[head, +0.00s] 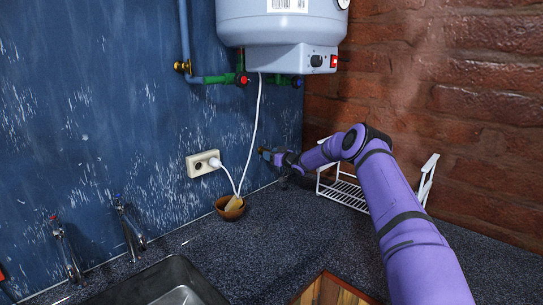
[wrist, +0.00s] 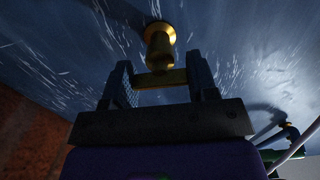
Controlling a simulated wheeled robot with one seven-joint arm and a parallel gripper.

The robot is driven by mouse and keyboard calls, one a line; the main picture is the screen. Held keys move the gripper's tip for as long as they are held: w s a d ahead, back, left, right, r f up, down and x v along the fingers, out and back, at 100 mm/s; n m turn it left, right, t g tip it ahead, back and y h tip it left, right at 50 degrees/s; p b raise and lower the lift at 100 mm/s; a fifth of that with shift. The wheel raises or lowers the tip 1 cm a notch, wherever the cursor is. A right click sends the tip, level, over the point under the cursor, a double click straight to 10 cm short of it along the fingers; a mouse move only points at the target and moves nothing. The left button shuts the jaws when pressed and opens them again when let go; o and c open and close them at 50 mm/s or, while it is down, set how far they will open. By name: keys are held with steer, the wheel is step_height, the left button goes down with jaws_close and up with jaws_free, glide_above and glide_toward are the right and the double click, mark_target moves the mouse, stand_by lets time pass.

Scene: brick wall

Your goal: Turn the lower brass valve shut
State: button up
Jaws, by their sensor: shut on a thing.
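The lower brass valve (wrist: 158,42) sticks out of the blue wall in the wrist view, with a round flange at its base and a flat brass handle (wrist: 160,79) at its front end. My gripper (wrist: 160,85) is shut on this handle, one dark finger at each side of it. In the head view my gripper (head: 270,155) is at the blue wall, low down, right of the socket. There the valve is a small brass spot (head: 262,149), mostly hidden by my gripper. Another brass valve (head: 182,67) sits higher on the blue pipe.
A grey water heater (head: 281,25) hangs above, with green pipes (head: 219,79) below it. A white cord (head: 257,125) hangs left of my gripper near the socket (head: 203,163). A wooden bowl (head: 230,208) and a white wire rack (head: 345,192) stand on the counter.

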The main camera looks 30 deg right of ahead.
steer(key=o, duration=0.9)
steer(key=shift+s, duration=0.15)
steer(key=v, duration=1)
steer(key=shift+s+d, duration=0.15)
steer(key=shift+s, duration=0.1)
